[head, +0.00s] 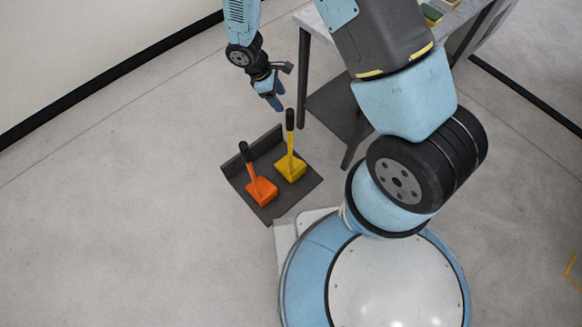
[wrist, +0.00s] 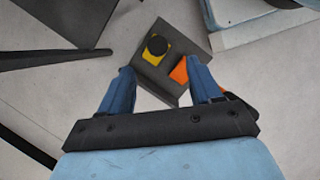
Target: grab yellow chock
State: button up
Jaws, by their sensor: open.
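The yellow chock (head: 290,166) has a tall black-tipped handle and stands on a dark grey tray at the right of the orange chock (head: 262,190). In the wrist view the yellow chock (wrist: 153,50) is seen from above, its black handle end (wrist: 157,45) toward the camera. The orange chock (wrist: 180,71) is partly hidden behind the right finger there. My gripper (head: 274,103) is open and empty, above and behind the tray, apart from the yellow handle. In the wrist view its two blue fingers (wrist: 158,77) are spread, with the yellow chock beyond them.
The dark tray (head: 238,178) has a raised left edge and lies on the grey floor. A table (head: 303,75) with dark legs stands close behind and to the right, with several items on top. Open floor lies at the left.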

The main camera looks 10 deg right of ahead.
aim_at(292, 116)
jog(key=shift+x, duration=5.55)
jog(key=shift+w+r, duration=0.1)
jog(key=shift+c, duration=0.2)
grip_shut()
